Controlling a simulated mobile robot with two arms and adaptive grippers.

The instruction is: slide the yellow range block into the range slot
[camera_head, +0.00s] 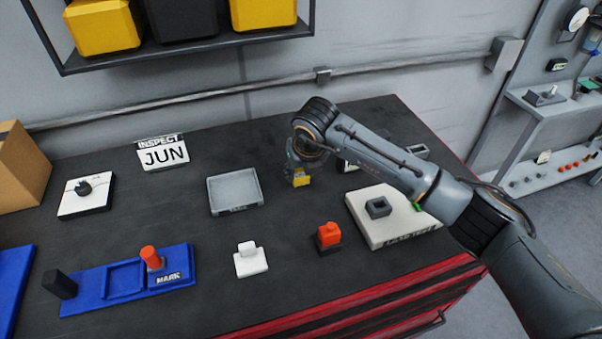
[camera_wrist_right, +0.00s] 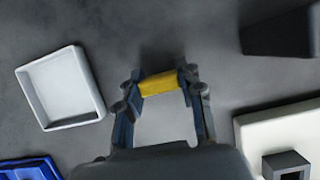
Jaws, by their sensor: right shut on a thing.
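The yellow block (camera_head: 301,181) is between the fingers of my right gripper (camera_head: 297,174), near the middle of the bench. In the right wrist view the yellow block (camera_wrist_right: 159,84) spans between the two fingertips of my right gripper (camera_wrist_right: 156,88), which is shut on it. Dark bench surface shows around it; I cannot tell whether the block touches the bench. No part is clearly marked as the range slot. A dark block (camera_wrist_right: 282,34) stands at the upper right of the wrist view. My left gripper is not in view.
A grey tray (camera_head: 257,204) lies left of the gripper. A pale plate (camera_head: 400,228) with a dark square socket (camera_head: 378,207) is to the right. An orange-topped block (camera_head: 328,236), white piece (camera_head: 250,260) and blue fixture (camera_head: 90,303) are nearer the front. My right arm hides part of the back right.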

